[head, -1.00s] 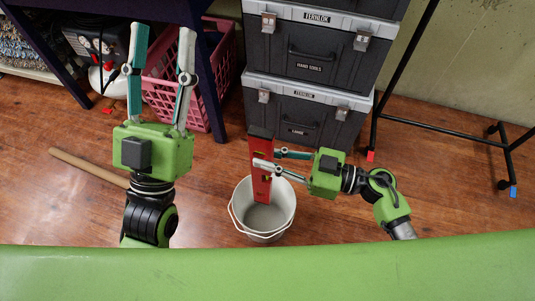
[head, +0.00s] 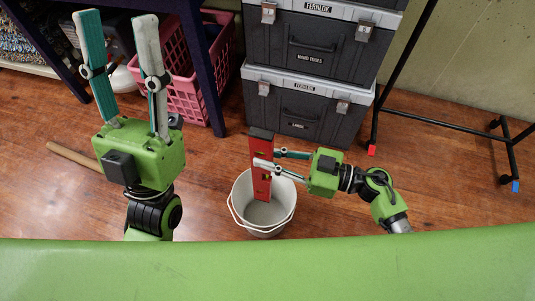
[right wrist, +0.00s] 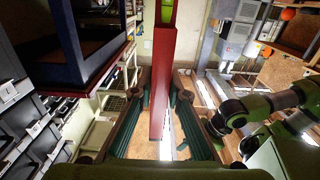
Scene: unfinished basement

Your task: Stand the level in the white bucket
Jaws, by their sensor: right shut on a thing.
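The red level (head: 261,178) is upright in the head view, its lower end inside the mouth of the white bucket (head: 242,213). My right gripper (head: 267,160) is shut on the level at about its middle, from the right side. In the right wrist view the level (right wrist: 163,85) stands between the gripper's fingers (right wrist: 160,98). Whether its lower end touches the bucket's floor is unclear. The bucket stands upright on the floor, its wire handle hanging down at the front. My left gripper (head: 117,22) is open and empty, raised at the left, away from the bucket.
Stacked dark tool cases (head: 310,105) stand just behind the bucket. A pink basket (head: 190,85) sits under a dark blue table (head: 206,60). A wooden rod (head: 72,154) lies on the floor at left. A black rack (head: 440,127) stands at right. Wooden floor is clear around the bucket.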

